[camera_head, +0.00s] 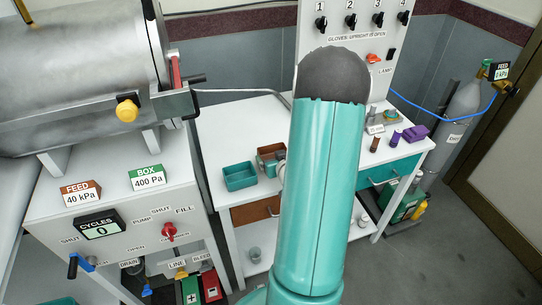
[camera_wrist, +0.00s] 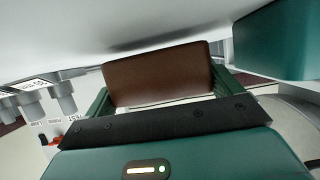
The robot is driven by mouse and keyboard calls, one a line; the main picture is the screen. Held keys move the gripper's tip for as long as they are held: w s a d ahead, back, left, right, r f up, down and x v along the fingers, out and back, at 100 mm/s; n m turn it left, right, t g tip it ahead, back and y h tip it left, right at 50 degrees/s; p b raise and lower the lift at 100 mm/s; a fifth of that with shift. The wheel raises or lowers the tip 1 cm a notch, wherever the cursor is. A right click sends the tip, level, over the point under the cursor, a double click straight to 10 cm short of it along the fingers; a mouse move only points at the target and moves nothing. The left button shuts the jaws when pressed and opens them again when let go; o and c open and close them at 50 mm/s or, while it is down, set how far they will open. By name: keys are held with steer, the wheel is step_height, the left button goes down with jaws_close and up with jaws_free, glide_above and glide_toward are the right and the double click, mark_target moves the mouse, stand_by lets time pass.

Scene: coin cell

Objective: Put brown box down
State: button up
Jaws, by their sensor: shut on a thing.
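The brown box (camera_wrist: 158,75) sits between the green fingers of my gripper (camera_wrist: 160,92), which is shut on it. In the head view the brown box (camera_head: 266,152) shows over the white table, just right of the teal box (camera_head: 240,177), partly hidden by my arm. The teal box (camera_wrist: 282,42) also shows at the upper right of the wrist view, apart from the brown box. The brown box lies close to the white surface; I cannot tell whether it touches. My gripper is mostly hidden behind my arm in the head view.
The white table (camera_head: 238,135) has bare room behind the boxes. A purple block (camera_head: 415,133) and small cylinders stand at its right. A switch panel (camera_head: 345,22) rises at the back. The console with the large metal drum (camera_head: 75,70) stands at the left.

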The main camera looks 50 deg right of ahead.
steer(key=shift+w+a+f, duration=0.15)
steer(key=shift+w+f, duration=0.1)
steer(key=shift+f, duration=0.15)
steer(key=shift+s, duration=0.15)
steer(key=shift+f, duration=0.15)
steer(key=o, duration=0.8)
